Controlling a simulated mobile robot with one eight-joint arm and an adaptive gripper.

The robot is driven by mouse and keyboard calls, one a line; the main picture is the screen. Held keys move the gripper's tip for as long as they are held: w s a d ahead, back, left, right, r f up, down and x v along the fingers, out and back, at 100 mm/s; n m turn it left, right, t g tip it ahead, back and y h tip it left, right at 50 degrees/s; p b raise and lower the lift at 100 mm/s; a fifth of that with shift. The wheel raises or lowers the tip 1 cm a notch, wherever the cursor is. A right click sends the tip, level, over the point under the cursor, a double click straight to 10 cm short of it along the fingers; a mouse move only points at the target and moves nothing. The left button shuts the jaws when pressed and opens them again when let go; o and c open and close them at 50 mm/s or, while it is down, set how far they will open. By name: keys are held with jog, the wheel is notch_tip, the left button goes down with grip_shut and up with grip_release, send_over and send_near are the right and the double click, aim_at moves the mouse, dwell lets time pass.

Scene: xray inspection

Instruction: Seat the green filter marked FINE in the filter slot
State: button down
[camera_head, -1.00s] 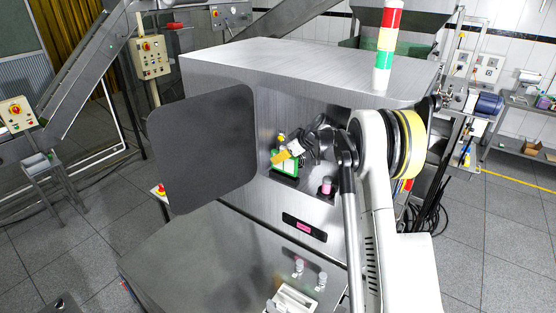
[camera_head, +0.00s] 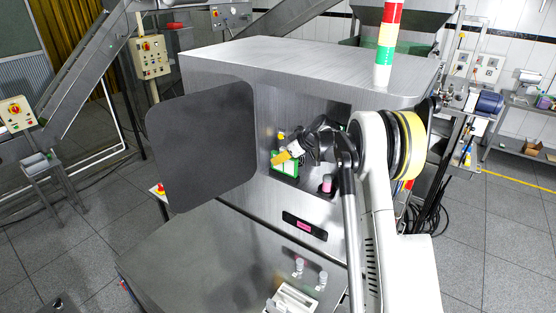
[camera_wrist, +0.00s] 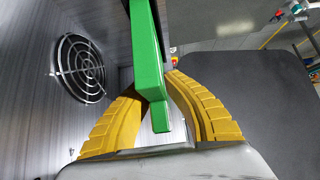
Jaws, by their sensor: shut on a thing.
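The green filter (camera_head: 285,168) is a flat frame with a pale middle, standing roughly upright inside the cabinet opening. My gripper (camera_head: 287,157) has yellow fingers and is shut on its upper part. In the wrist view the green frame (camera_wrist: 147,60) runs edge-on between the yellow fingers of my gripper (camera_wrist: 152,95). The FINE marking cannot be read. A dark holder (camera_head: 284,179) lies at the filter's lower edge; I cannot tell whether the filter is in it or just above it.
The dark door panel (camera_head: 200,150) stands open left of the opening. A pink-topped cylinder (camera_head: 327,184) stands right of the filter. A round vent (camera_wrist: 80,68) is on the inner wall. The metal shelf (camera_head: 205,255) in front is mostly clear.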

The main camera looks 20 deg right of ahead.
jog(key=shift+f+b, duration=0.75)
jog(key=shift+f, duration=0.15)
jog(key=c, duration=1.5)
grip_release()
jog(key=shift+o, duration=0.2)
jog(key=shift+s+r, duration=0.1)
